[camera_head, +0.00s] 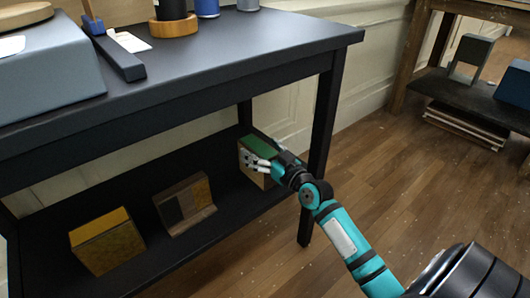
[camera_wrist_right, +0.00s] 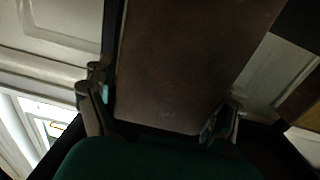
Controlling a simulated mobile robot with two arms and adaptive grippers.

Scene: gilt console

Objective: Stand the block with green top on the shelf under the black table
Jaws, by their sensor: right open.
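The block with the green top (camera_head: 262,142) is upright at the right end of the lower shelf (camera_head: 150,170) of the black table (camera_head: 215,60), and appears to rest on it. My right gripper (camera_head: 258,163) is at its near side, partly covering it. In the right wrist view the block's brown face (camera_wrist_right: 190,60) fills the space between the two spread fingers (camera_wrist_right: 160,112). The jaws are open, one finger beside each edge of the block. Whether a finger touches it I cannot tell. My left gripper is not in view.
A brown-and-grey block (camera_head: 186,207) and a yellow-topped block (camera_head: 106,242) stand farther left on the shelf. The table's front right leg (camera_head: 322,150) is close to my right arm. A wooden stand (camera_head: 425,50) is at right. The floor between is clear.

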